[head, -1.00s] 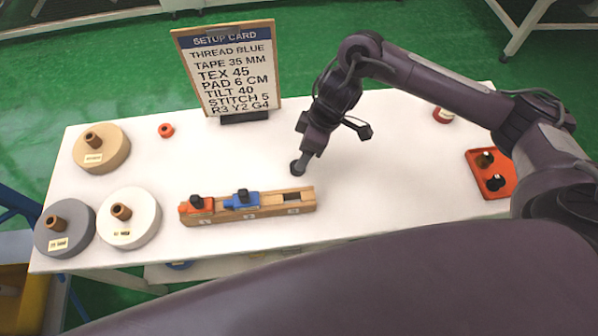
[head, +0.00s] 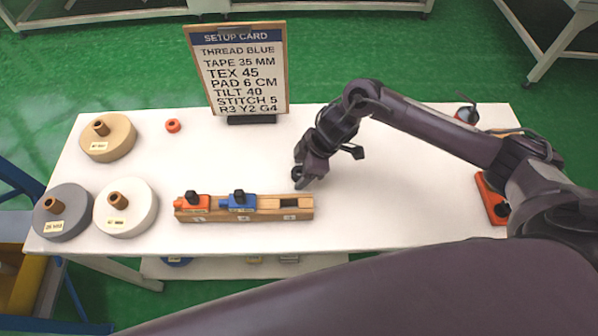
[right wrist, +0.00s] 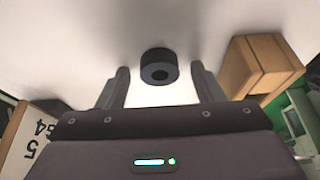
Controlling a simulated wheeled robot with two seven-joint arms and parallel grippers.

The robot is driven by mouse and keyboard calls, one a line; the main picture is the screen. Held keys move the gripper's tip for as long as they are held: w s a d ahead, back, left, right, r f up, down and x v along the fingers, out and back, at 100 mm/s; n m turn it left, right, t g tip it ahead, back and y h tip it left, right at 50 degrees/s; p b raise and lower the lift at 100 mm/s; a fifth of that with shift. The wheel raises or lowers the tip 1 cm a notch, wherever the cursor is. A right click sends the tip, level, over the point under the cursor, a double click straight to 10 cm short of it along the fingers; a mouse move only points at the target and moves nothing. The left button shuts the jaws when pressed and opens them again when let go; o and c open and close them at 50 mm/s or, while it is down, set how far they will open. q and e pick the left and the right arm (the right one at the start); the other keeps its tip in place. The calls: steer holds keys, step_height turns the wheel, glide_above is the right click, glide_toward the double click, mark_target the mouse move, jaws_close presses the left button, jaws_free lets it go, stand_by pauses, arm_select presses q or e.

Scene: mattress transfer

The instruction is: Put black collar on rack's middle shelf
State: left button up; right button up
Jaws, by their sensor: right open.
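The black collar (right wrist: 158,66), a short dark ring with a hole, sits on the white table top in the right wrist view. It lies between and slightly beyond the two spread fingers of my right gripper (right wrist: 158,88), with a gap on each side. In the head view my right gripper (head: 303,180) is low over the table, just behind the wooden block; the collar is hard to tell from the fingers there. My left gripper is not in view. I cannot make out a rack with a middle shelf.
A wooden block (head: 268,215) with red and blue pieces stands just in front of my right gripper. A setup card (head: 240,75) stands behind. Three spools, including a white one (head: 138,222), and an orange ring (head: 173,126) are left.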

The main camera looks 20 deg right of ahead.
steer(key=c, duration=1.1)
steer(key=shift+c, duration=0.2)
steer(key=shift+r, duration=0.1)
